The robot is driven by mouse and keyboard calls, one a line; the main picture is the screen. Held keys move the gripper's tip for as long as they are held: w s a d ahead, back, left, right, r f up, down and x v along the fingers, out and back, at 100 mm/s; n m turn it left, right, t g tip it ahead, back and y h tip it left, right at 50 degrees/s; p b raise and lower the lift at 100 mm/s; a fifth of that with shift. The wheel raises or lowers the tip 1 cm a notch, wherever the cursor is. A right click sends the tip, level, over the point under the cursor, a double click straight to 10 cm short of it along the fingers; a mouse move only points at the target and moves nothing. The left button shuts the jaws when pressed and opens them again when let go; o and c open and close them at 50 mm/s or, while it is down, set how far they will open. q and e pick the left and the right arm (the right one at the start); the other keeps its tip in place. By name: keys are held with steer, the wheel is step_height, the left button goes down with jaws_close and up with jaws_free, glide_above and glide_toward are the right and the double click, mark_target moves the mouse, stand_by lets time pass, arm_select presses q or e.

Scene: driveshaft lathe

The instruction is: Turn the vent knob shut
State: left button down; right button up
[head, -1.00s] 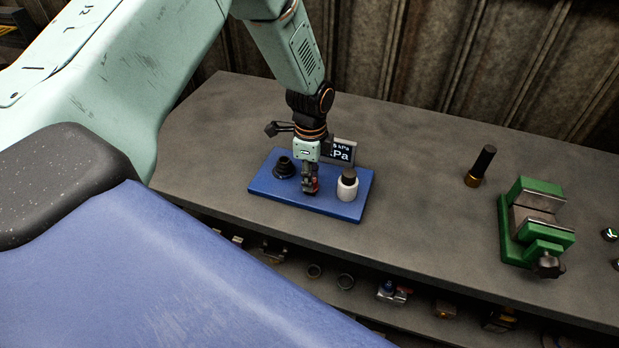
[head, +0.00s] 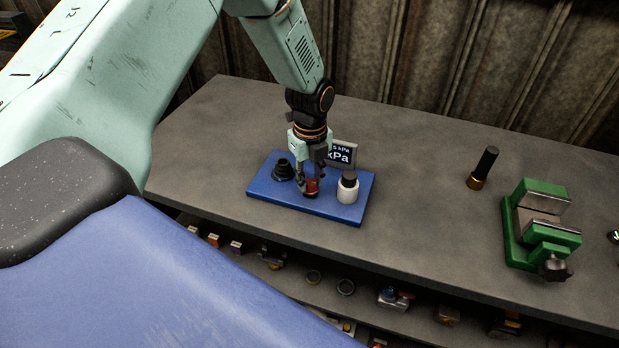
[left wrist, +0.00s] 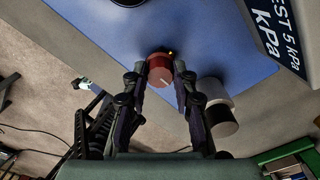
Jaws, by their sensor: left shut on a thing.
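The vent knob is a red knob (head: 311,187) on the blue base plate (head: 275,203), between a black fitting and a white cylinder. My left gripper (head: 310,184) comes down on it from above and is shut on it. A small orange light shows beside the knob on the plate. My right gripper is in neither view.
The white cylinder with a dark top (head: 348,188) stands close right of the gripper. The black fitting (head: 283,170) is at its left, and a kPa display (head: 341,155) behind. A dark cylinder (head: 482,167) and green vise (head: 541,228) stand farther right; bench between is clear.

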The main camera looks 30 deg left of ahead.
mark_target(310, 182)
arm_select(q)
steer(key=shift+s+m, duration=0.15)
steer(key=shift+m, duration=0.25)
steer(key=c, duration=1.5)
jaws_free()
steer(key=o, duration=0.4)
steer(key=shift+d, duration=0.15)
steer(key=shift+o, duration=0.2)
steer(key=shift+r, duration=0.15)
step_height(310, 182, up, 12)
steer(key=shift+f, duration=0.2)
